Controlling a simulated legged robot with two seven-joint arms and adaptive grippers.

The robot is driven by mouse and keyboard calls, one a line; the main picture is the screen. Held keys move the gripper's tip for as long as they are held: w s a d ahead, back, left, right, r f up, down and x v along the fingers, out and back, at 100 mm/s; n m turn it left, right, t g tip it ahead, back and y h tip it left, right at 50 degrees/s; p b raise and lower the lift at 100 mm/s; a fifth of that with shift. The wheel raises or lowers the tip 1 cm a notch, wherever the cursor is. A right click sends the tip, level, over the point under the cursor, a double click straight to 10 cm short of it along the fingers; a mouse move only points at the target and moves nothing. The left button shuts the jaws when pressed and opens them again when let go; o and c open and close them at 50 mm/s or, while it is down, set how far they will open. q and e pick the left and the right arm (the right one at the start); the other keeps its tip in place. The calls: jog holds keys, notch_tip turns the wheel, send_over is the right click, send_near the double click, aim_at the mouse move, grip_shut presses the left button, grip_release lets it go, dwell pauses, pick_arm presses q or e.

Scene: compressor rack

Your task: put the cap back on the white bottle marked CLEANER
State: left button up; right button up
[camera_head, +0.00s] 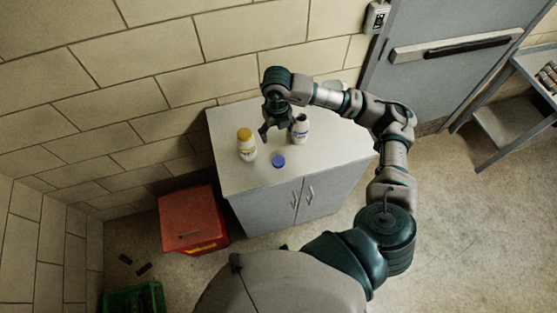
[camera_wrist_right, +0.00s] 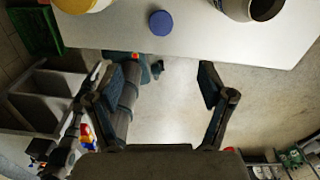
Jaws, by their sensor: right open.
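A white bottle with a dark open mouth (camera_head: 300,129) stands upright on the cabinet top; its label is too small to read. It also shows at the top right of the right wrist view (camera_wrist_right: 240,9). A blue cap (camera_head: 278,161) lies loose on the cabinet top, in front and left of that bottle; it also shows in the right wrist view (camera_wrist_right: 161,22). My right gripper (camera_head: 276,131) is open and empty above the cabinet, left of the open bottle and behind the cap. My left gripper is not in view.
A white bottle with a yellow cap (camera_head: 247,147) stands left of the blue cap. The grey cabinet (camera_head: 340,157) stands against a block wall. A red box (camera_head: 193,219) and green crate (camera_head: 134,298) are on the floor at left. The cabinet top's front and right are clear.

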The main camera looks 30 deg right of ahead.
jog(key=shift+a, duration=0.25)
jog(key=p, duration=0.2)
send_over(279, 160)
jog(key=f, duration=1.1)
jog(key=shift+w+a+f, duration=0.1)
jog(key=shift+a+f, duration=0.15)
jog(key=shift+a, duration=0.1)
jog(key=shift+a+f, duration=0.1)
jog(key=shift+f, duration=0.3)
jog(key=shift+d+f+p, duration=0.2)
jog(key=shift+f+p, duration=0.25)
jog(key=shift+f, duration=0.85)
jog(key=shift+d+f+p, duration=0.2)
jog(key=shift+f+p, duration=0.25)
jog(key=shift+f, duration=0.85)
jog(key=c, duration=0.8)
